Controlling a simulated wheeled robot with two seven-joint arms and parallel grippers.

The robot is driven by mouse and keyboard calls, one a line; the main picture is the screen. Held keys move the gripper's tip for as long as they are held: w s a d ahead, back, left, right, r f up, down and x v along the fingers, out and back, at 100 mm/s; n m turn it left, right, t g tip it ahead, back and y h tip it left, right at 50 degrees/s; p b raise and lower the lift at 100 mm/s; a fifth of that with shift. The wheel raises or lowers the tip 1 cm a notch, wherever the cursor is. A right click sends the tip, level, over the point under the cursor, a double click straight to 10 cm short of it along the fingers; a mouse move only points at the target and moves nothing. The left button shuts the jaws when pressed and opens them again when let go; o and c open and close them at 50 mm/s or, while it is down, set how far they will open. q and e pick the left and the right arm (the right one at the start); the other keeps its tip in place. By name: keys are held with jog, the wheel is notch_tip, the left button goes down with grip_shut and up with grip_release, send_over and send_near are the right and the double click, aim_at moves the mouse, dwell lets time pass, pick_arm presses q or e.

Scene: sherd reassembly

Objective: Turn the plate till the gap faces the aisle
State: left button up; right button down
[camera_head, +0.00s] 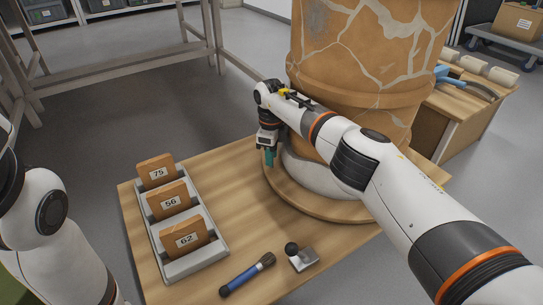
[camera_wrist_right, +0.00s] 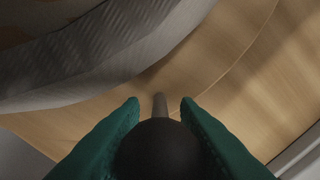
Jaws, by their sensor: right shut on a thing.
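A big orange-brown jar (camera_head: 345,75) with pale crack lines stands in a light grey ring (camera_head: 305,172) on the round wooden plate (camera_head: 300,205). A dark grey patch (camera_head: 318,20) shows high on the jar; I cannot tell whether it is the gap. My right gripper (camera_head: 269,158) points down at the plate's left edge. In the right wrist view its green fingers (camera_wrist_right: 160,125) are shut on a dark round knob (camera_wrist_right: 160,152) with a thin stem, above the plate (camera_wrist_right: 195,75). My right arm hides part of the jar and plate. My left gripper is out of view.
A grey tray (camera_head: 221,240) holds sherds labelled 75 (camera_head: 155,172), 56 (camera_head: 168,202) and 62 (camera_head: 184,240). A blue brush (camera_head: 245,275) and a small metal tool (camera_head: 302,260) lie at the table's front. The table (camera_head: 235,200) is clear between tray and plate.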

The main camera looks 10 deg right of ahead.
jog(key=c, duration=1.1)
grip_release()
jog(key=shift+c, duration=0.2)
notch_tip(320, 180, up, 12)
jog(key=p, duration=0.8)
jog(key=shift+c, duration=0.6)
